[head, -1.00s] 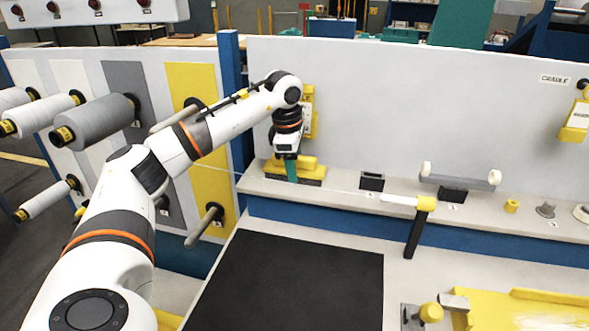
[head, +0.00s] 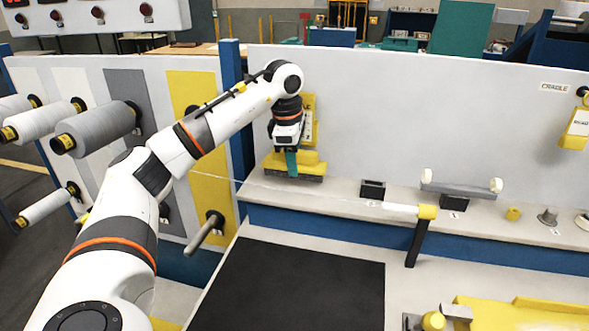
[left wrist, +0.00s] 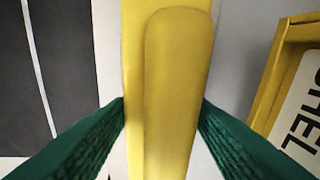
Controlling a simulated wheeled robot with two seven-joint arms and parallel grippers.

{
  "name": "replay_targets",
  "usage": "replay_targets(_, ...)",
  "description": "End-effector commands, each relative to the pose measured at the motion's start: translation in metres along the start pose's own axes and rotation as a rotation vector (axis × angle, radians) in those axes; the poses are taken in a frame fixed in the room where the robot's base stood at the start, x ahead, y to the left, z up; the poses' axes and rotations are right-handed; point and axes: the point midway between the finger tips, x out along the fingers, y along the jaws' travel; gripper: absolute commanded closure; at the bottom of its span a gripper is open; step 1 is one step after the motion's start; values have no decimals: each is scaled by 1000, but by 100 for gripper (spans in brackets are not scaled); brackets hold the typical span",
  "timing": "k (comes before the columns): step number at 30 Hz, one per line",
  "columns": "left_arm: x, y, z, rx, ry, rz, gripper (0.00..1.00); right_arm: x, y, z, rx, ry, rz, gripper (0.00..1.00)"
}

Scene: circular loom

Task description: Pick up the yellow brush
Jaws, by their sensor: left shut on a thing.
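The yellow brush (head: 308,162) has a yellow body over a dark bristle base and is near the left end of the ledge, in front of the white panel. My left gripper (head: 291,163) points down at it with green fingers. In the left wrist view the two green fingers (left wrist: 162,130) press on both sides of the brush's long yellow handle (left wrist: 180,80). The gripper is shut on the brush. Whether the bristles touch the ledge is hard to tell, but the brush looks slightly raised. My right gripper is not in view.
A small black holder (head: 372,190) and a grey bar with white ends (head: 460,190) are on the ledge (head: 330,200) to the right. A thin thread runs to a white and yellow tube (head: 410,211). Grey spools (head: 95,130) stick out at left. A black mat (head: 300,285) lies clear in front.

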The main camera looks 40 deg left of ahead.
Motion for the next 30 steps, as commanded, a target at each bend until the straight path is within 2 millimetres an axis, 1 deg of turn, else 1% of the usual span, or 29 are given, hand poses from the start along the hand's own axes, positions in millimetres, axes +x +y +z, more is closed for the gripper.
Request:
replay_targets(1,-10,-2,-2,0,5,-4,80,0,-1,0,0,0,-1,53)
replay_targets(3,-23,-4,-3,0,5,-5,80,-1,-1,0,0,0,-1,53)
replay_targets(5,-34,-5,-4,0,5,-5,80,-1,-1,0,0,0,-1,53)
replay_targets(6,-34,0,-3,2,2,-2,80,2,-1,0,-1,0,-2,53)
replay_targets(11,-35,35,0,3,0,-3,80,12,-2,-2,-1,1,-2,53)
replay_targets(18,-45,105,5,4,-3,-4,81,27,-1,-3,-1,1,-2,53)
replay_targets(21,-49,132,6,3,-2,-3,81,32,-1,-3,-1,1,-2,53)
replay_targets(25,-55,160,7,3,0,-3,81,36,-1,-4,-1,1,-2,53)
replay_targets(27,-57,170,8,1,0,-2,81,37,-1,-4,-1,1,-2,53)
replay_targets(30,-59,181,8,1,1,-2,81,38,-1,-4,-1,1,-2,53)
